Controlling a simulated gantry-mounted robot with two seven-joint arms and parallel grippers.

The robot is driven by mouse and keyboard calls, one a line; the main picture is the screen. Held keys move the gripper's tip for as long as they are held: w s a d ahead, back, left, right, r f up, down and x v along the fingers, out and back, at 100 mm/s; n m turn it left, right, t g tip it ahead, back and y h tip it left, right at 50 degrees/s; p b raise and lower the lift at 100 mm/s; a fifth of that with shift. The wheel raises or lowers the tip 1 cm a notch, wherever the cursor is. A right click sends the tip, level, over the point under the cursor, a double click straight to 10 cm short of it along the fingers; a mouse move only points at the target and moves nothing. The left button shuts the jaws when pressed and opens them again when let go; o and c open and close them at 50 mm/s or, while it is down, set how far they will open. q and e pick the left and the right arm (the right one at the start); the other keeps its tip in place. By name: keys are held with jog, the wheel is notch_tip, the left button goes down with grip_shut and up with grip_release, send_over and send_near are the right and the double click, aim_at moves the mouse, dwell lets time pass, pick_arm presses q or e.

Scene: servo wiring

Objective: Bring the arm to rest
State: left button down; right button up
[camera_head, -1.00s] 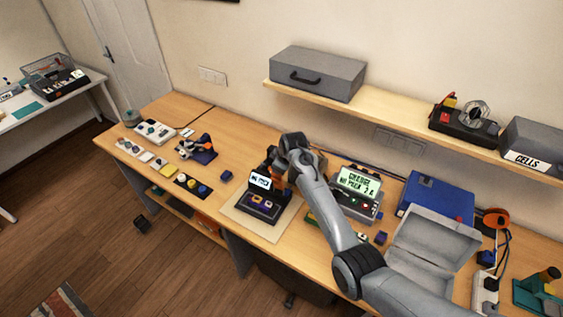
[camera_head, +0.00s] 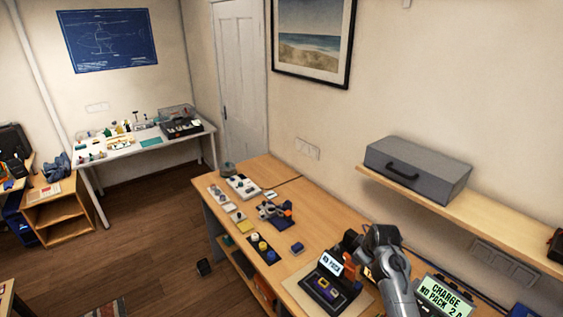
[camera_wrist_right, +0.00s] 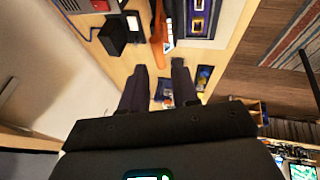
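My right arm (camera_head: 398,290) comes in from the bottom right in the head view. Its dark gripper (camera_head: 348,246) is above the workbench, just behind a black device with a small lit screen (camera_head: 331,264). In the right wrist view the two dark fingers of the gripper (camera_wrist_right: 160,68) stand apart, with a clear gap and nothing gripped between them. An orange part (camera_wrist_right: 158,30) shows beyond the fingertips. My left gripper is in neither view.
A charger reading "CHARGE NO PACK" (camera_head: 442,297) stands right of the arm. A shelf (camera_head: 440,213) with a grey case (camera_head: 417,168) hangs above. Small parts, including a blue block (camera_head: 297,248), lie on the workbench to the left. Open floor lies left of the bench.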

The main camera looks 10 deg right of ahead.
jog(key=s+a+f+n+g+p, duration=0.15)
jog(key=s+f+g+p, duration=0.25)
jog(key=s+f, duration=1.55)
jog(key=s+a+r+p, duration=0.1)
jog(key=s+a+r, duration=0.2)
jog(key=s, duration=0.4)
jog(key=s+a+r+p, duration=0.2)
jog(key=s+a, duration=0.1)
jog(key=s, duration=0.5)
jog(key=s+a+r+p, duration=0.1)
jog(key=s+a+r, duration=0.25)
jog(key=s, duration=0.35)
jog(key=a+r+m+t, duration=0.1)
jog(key=a+r+m, duration=0.1)
jog(key=r, duration=0.4)
jog(key=a+r+m+t, duration=0.1)
jog(key=a+r+m, duration=0.2)
jog(key=r, duration=0.3)
jog(key=shift+r+m+y, duration=0.3)
jog(key=shift+m+y, duration=0.05)
jog(key=shift+y, duration=0.05)
jog(key=shift+s, duration=0.1)
